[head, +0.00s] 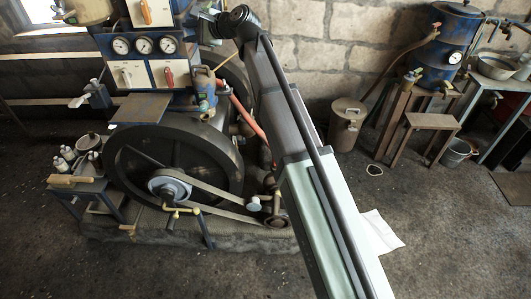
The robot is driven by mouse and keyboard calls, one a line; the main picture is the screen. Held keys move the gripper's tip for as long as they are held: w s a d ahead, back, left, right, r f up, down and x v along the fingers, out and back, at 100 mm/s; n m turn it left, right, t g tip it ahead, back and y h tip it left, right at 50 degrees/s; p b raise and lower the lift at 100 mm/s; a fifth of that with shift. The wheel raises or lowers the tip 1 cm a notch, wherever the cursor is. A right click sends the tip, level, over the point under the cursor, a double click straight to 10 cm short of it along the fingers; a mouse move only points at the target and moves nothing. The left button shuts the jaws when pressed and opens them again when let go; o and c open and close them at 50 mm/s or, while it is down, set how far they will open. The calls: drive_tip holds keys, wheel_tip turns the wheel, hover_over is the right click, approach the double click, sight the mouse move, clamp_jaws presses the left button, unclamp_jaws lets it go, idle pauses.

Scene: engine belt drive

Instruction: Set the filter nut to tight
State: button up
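I cannot make out the filter nut for certain. A blue-grey canister with a brownish top (204,90), which may be the filter, stands beside the panel above the big flywheel. My arm crosses the head view from the lower right to a dark joint near the top. My gripper is around that far end, left of the joint and above the canister. Its fingers are too small and dark to tell open from shut, or whether they touch anything.
The large dark flywheel (130,165) and belt (222,203) fill the centre left. A gauge panel (146,62) stands above. A side table with bottles (62,158) is at left. A blue tank (450,42) stands at right. The front floor is clear.

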wheel_tip(320, 180, down, 2)
drive_tip(key=s+d+m+t+y, duration=0.2)
drive_tip(key=s+d+m+y, duration=0.1)
drive_tip(key=m, duration=0.4)
drive_tip(key=m+t+h, duration=0.3)
drive_tip(key=m, duration=0.5)
approach(230, 92)
drive_tip(key=x, duration=0.3)
drive_tip(key=r+x, duration=0.1)
drive_tip(key=x, duration=0.2)
drive_tip(key=r+x, duration=0.1)
drive_tip(key=x, duration=0.2)
drive_tip(key=shift+w+a, duration=0.25)
drive_tip(key=v, duration=1.4)
drive_tip(key=s+d+f+n+g+h, duration=0.1)
drive_tip(key=s+f+n+g+h, duration=0.2)
drive_tip(key=s+f+n, duration=0.3)
drive_tip(key=s+d+f+n+g+h, duration=0.2)
drive_tip(key=s+f+n+g, duration=0.3)
drive_tip(key=f+n, duration=1)
drive_tip(key=s+n+h, duration=0.1)
drive_tip(key=n, duration=0.2)
drive_tip(key=shift+f+g, duration=0.35)
drive_tip(key=shift+g, duration=0.05)
